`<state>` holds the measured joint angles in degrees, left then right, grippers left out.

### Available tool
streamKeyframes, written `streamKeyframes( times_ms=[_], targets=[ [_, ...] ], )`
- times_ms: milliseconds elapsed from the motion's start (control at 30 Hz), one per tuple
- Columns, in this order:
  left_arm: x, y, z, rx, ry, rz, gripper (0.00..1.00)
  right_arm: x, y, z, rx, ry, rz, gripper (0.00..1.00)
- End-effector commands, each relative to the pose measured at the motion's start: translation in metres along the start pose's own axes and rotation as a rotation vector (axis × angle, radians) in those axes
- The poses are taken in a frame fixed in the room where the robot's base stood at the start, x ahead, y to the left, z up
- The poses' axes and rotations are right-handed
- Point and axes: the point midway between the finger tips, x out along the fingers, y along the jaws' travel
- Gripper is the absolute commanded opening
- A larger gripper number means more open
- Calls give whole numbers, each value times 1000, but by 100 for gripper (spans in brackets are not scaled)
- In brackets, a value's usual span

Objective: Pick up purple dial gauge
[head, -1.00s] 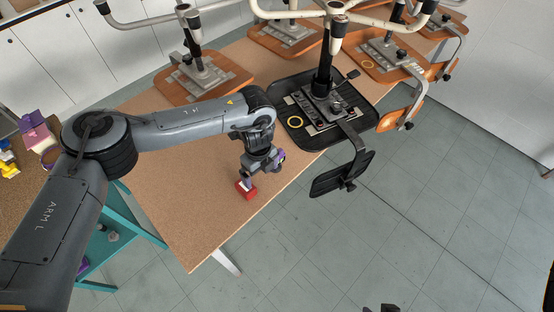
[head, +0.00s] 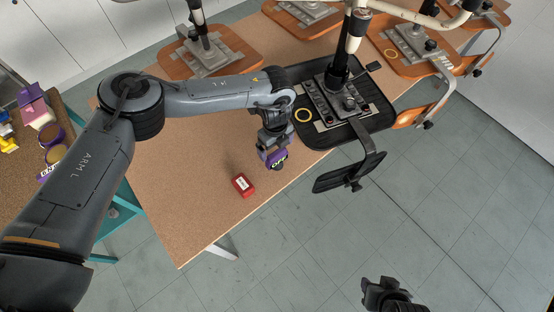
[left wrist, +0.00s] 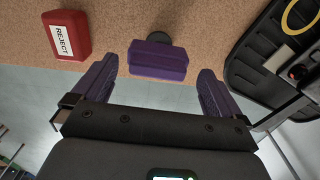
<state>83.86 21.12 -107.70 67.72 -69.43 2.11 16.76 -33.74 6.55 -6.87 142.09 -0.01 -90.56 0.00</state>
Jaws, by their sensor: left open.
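The purple dial gauge (head: 278,160) sits on the table near its front edge, right of a red block, partly hidden by my left gripper in the head view. In the left wrist view the gauge (left wrist: 158,62) shows as a purple body with a dark round part behind it. My left gripper (head: 270,151) is over it, open, with purple fingers. In the left wrist view the gripper (left wrist: 158,72) has one finger on each side of the gauge, with a gap on both sides. My right gripper (head: 384,292) shows dark at the bottom, apart from the table; its jaws are unclear.
The red REJECT block (head: 243,185) lies left of the gauge; it also shows in the left wrist view (left wrist: 67,36). A black chair seat (head: 375,117) with a yellow ring (head: 303,115) stands close on the right. The table's front left area (head: 190,215) is clear.

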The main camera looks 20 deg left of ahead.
Motion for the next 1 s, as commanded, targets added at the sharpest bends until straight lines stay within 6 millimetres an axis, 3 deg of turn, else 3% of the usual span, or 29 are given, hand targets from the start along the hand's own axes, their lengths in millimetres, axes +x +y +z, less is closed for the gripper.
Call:
streamKeyframes(
  times_ms=[167, 500, 833, 867, 1000],
  targets=[
    [8, 0, -2, 1, 0, 1, 100, -1, 1, -3, -2, 6, 2, 43],
    [48, 2, -8, 0, -1, 1, 100, 0, 3, -3, -10, 7, 9, 43],
    [55, 2, -8, 0, 0, 0, 100, 0, 2, -3, -9, 8, 8, 43],
    [55, 2, -8, 0, 0, 0, 98, 0, 2, -3, -8, 8, 8, 43],
    [54, 2, -8, 0, 0, 0, 77, 0, 2, -3, -6, 9, 6, 43]
  ],
)
